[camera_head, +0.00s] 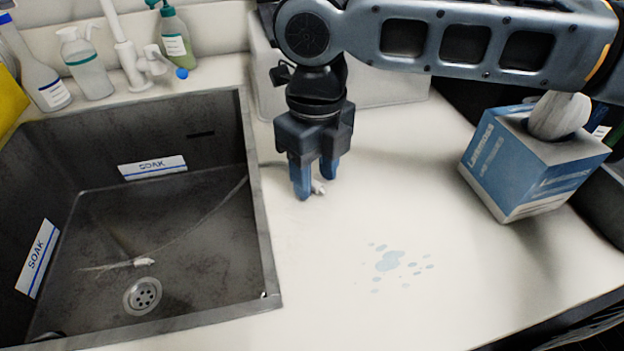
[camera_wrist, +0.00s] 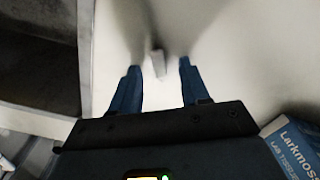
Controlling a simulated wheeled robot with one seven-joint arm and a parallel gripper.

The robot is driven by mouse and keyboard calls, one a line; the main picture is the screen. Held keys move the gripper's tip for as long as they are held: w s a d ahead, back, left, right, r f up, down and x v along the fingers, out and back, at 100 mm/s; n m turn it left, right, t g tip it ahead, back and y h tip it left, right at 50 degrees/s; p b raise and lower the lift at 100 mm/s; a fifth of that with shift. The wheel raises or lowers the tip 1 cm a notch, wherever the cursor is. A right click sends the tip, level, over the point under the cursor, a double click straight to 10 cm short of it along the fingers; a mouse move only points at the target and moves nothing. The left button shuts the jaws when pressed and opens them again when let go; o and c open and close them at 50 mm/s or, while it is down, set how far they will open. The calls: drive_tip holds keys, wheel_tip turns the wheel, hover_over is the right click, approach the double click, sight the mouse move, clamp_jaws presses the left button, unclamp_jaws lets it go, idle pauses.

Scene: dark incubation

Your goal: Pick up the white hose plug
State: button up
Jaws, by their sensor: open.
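A small white piece (camera_head: 318,188), which looks like the hose plug, is on the white counter to the right of the sink. My gripper (camera_head: 314,184) points down over it, with its blue fingers apart. In the wrist view the white piece (camera_wrist: 158,63) shows between the two fingertips of my gripper (camera_wrist: 159,67), with a gap on each side. The fingers partly hide it in the head view. Its exact height relative to the fingertips cannot be told.
A dark sink (camera_head: 258,215) lies left, with a small white piece (camera_head: 143,262) on a thin line near its drain. Blue puddles (camera_head: 389,261) spot the counter's front. A blue tissue box (camera_head: 530,165) stands right. Bottles (camera_head: 85,65) and a white tap (camera_head: 130,60) stand behind the sink.

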drive_tip(key=shift+f, duration=0.25)
drive_tip(key=shift+c, duration=0.4)
clamp_jaws()
drive_tip(key=shift+r, duration=0.1)
